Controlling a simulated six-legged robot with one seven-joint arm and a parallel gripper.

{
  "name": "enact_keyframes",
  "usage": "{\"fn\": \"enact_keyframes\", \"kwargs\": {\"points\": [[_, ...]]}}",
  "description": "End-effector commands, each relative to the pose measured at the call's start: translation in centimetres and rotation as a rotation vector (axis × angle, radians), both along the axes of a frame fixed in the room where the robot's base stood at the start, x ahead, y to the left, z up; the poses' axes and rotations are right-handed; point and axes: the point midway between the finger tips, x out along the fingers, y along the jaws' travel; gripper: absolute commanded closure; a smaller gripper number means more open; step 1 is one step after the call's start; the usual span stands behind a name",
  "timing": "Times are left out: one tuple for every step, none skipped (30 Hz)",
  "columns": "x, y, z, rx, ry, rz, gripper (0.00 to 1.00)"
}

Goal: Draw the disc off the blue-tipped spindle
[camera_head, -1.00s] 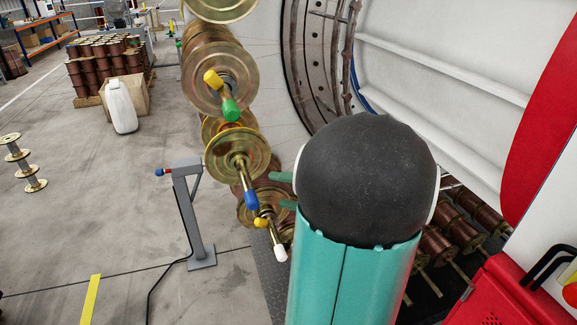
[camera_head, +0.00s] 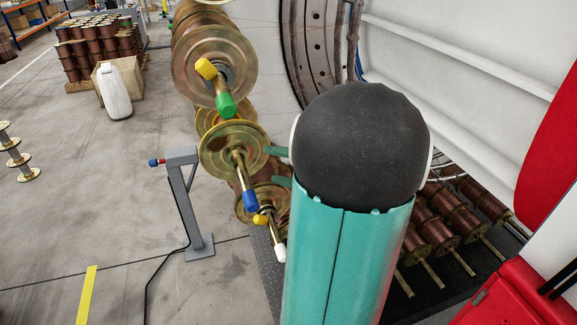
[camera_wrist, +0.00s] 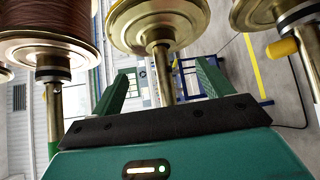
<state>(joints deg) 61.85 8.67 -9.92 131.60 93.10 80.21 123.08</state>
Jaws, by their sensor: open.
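A brass-coloured disc (camera_head: 222,150) sits on the blue-tipped spindle (camera_head: 249,200), which slopes down toward the viewer. My gripper (camera_head: 277,166) is at the disc's right edge in the head view, its two green fingers largely hidden behind my arm. In the wrist view, my gripper (camera_wrist: 161,85) is open, with one finger on each side of a spindle shaft (camera_wrist: 164,82). The underside of its disc (camera_wrist: 140,30) is just beyond the fingertips. The shaft's tip is hidden behind the palm. I see no finger gripping the disc.
A green-tipped spindle (camera_head: 226,105) with a disc, and a yellow tip (camera_head: 206,69), are just above. A white-tipped spindle (camera_head: 279,253) is below. A grey post (camera_head: 190,205) stands to the left. A wound spool (camera_wrist: 45,28) is close on the left in the wrist view.

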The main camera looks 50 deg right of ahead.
Motion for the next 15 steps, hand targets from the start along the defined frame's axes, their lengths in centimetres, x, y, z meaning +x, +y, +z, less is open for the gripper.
{"fn": "enact_keyframes", "kwargs": {"points": [[0.9,0.2,-0.2,0.001,0.001,0.003,0.21],[1.4,0.2,-0.2,0.001,0.001,0.001,0.21],[2.1,0.4,-0.3,0.001,0.0,0.002,0.21],[2.6,0.5,-0.4,0.001,0.001,0.003,0.21],[3.2,0.6,-0.5,0.001,0.0,0.002,0.21],[3.9,0.7,-0.6,0.0,0.001,0.002,0.21],[4.4,0.8,-0.6,0.0,0.0,0.002,0.21],[5.0,0.8,-0.7,0.0,0.0,0.002,0.21],[5.7,0.9,-0.8,0.0,0.001,0.002,0.21],[6.2,1.0,-0.8,0.0,0.0,0.002,0.21],[6.7,1.1,-0.9,0.0,0.0,0.002,0.21],[7.4,1.1,-1.0,0.0,0.001,0.002,0.21],[7.9,1.2,-1.1,0.0,0.0,0.001,0.21],[8.3,1.2,-1.1,0.0,0.0,0.001,0.21],[8.9,1.3,-1.2,0.0,0.001,0.002,0.21]]}}
